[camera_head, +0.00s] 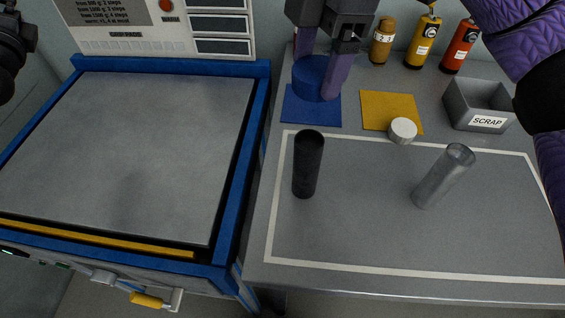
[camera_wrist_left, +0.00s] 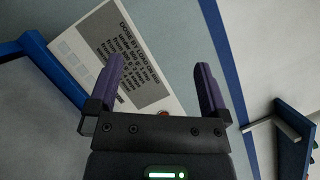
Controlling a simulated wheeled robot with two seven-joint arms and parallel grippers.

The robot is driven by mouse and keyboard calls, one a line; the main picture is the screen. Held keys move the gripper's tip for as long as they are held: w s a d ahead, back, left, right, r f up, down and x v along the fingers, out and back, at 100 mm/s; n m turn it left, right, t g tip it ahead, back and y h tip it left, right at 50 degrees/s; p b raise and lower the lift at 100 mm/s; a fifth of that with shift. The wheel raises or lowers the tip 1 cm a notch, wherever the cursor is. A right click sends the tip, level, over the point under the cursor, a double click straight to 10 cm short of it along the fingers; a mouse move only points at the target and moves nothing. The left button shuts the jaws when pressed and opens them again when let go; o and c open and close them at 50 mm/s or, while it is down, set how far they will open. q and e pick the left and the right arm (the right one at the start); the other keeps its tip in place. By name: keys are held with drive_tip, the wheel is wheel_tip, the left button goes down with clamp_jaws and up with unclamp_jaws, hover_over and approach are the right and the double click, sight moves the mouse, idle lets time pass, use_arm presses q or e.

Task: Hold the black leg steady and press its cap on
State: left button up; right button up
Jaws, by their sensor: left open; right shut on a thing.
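The black leg (camera_head: 308,168) is a dark tube standing upright on the bench, inside the white outline. A blue cap (camera_head: 311,88) is between the fingers of my right gripper (camera_head: 316,80), over the blue mat (camera_head: 312,117); I cannot tell whether it touches the mat. That gripper is shut on it and stands behind the black leg. A white cap (camera_head: 402,130) sits at the front edge of the yellow mat (camera_head: 387,106). A clear grey leg (camera_head: 441,178) stands to the right. My left gripper (camera_wrist_left: 160,63) is open and empty in the left wrist view, facing a printed panel.
A blue-framed machine with a grey plate (camera_head: 125,150) fills the left. A grey scrap bin (camera_head: 478,107) stands at right, with yellow (camera_head: 422,42) and red (camera_head: 459,47) bottles and an amber jar (camera_head: 381,42) behind. The outlined area's front is clear.

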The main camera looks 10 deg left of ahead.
use_arm(q)
drive_tip(key=s+d+r+n+t+y, duration=0.3)
drive_tip(key=r+n, duration=0.6)
drive_tip(key=n, duration=0.7)
drive_tip(key=s+r+n+y, duration=0.2)
drive_tip(key=s+n+y, duration=0.15)
drive_tip(key=n, duration=0.45)
drive_tip(key=n+g+h, duration=0.7)
drive_tip(key=n+h, duration=1.6)
drive_tip(key=n, duration=0.3)
hover_over(298, 183)
drive_tip(key=v, duration=0.4)
drive_tip(key=f, duration=2.3)
drive_tip(key=shift+w+a+f, duration=0.1)
drive_tip(key=shift+w+f, duration=0.2)
drive_tip(key=shift+f, duration=0.1)
drive_tip(key=shift+s+d+f+h, duration=0.15)
drive_tip(key=shift+d+f+h, duration=0.05)
drive_tip(key=shift+f+h, duration=0.1)
wheel_tip(298, 183, down, 7)
drive_tip(key=shift+r, duration=0.1)
drive_tip(key=x, duration=0.7)
drive_tip(key=shift+w+f, duration=0.35)
